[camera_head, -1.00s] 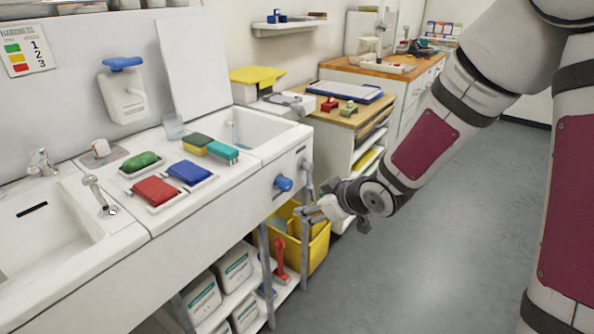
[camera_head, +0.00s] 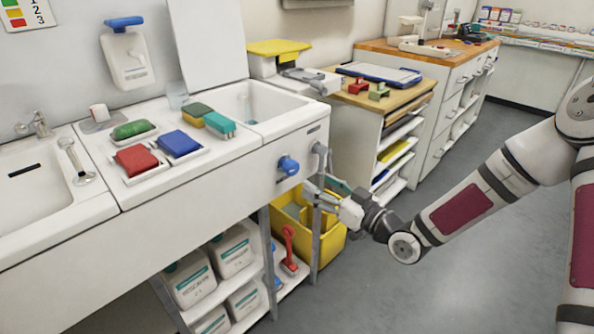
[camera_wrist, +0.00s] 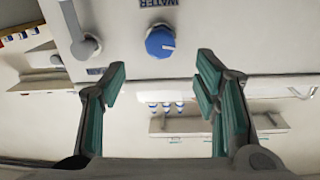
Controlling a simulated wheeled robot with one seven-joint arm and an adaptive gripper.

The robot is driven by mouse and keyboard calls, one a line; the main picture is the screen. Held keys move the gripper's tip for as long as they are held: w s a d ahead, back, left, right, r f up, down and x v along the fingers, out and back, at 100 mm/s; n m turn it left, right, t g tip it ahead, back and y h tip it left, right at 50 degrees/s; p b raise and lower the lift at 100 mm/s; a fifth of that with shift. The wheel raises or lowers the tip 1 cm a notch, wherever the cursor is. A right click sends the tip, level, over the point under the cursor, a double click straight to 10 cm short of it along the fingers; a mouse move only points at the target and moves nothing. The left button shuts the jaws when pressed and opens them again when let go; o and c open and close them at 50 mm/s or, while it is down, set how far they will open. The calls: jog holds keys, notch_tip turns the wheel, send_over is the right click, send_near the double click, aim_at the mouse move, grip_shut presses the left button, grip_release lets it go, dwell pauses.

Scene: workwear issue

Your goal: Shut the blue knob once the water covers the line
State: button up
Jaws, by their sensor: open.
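The blue knob (camera_head: 288,166) sits on the white front panel below the right basin (camera_head: 258,102). In the wrist view the knob (camera_wrist: 160,41) has a pale pointer mark and an upside-down WATER label (camera_wrist: 158,3) beside it. My gripper (camera_head: 312,189) is in front of the panel, just right of and below the knob in the head view. In the wrist view my gripper (camera_wrist: 160,80) has its green-padded fingers apart, with nothing between them. The knob lies beyond the fingertips, untouched. I cannot make out the water level or a line in the basin.
A grey lever fitting (camera_head: 319,155) is on the panel right of the knob. A yellow bucket (camera_head: 335,245) stands below, beside shelf legs. Sponges and brushes lie on the counter, including a blue one (camera_head: 178,143). The floor (camera_head: 400,280) at right is clear.

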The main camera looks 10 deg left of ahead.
aim_at(295, 170)
jog(key=b+x, duration=0.1)
jog(key=x, duration=0.9)
jog(key=shift+a, duration=0.15)
jog(key=c, duration=1.1)
